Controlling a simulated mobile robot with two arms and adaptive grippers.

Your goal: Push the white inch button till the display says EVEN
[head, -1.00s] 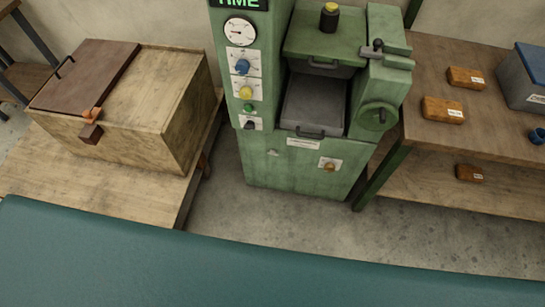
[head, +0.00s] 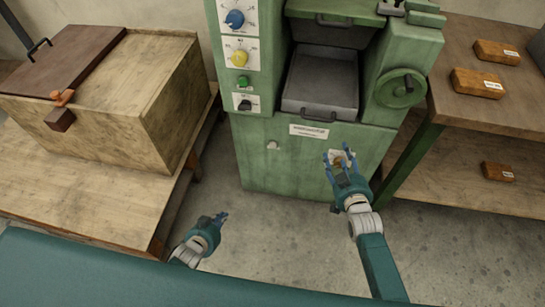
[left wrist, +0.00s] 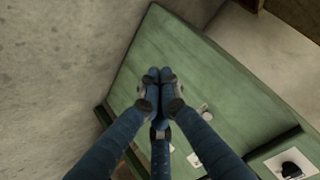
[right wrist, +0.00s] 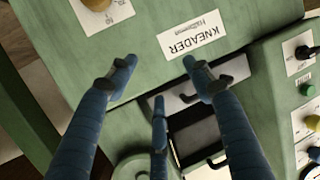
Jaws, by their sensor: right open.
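The white inch button (head: 273,145) is a small round knob on the lower front of the green kneader (head: 265,170). A small white knob that looks like it shows in the left wrist view (left wrist: 204,108). My left gripper (head: 222,217) is low, in front and left of the machine, clear of the button. Its fingertips meet with nothing between them in the left wrist view (left wrist: 159,74). My right gripper (head: 337,152) is open and empty before the machine's lower right front; its spread fingers show in the right wrist view (right wrist: 160,65). The display is out of view.
Above the button are a black switch (head: 245,105), a green button (head: 243,80), a yellow knob (head: 239,58) and a blue knob (head: 235,19). An orange knob (right wrist: 97,4) is near my right gripper. A wooden box (head: 150,85) stands left; a shelf table (head: 470,95) stands right.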

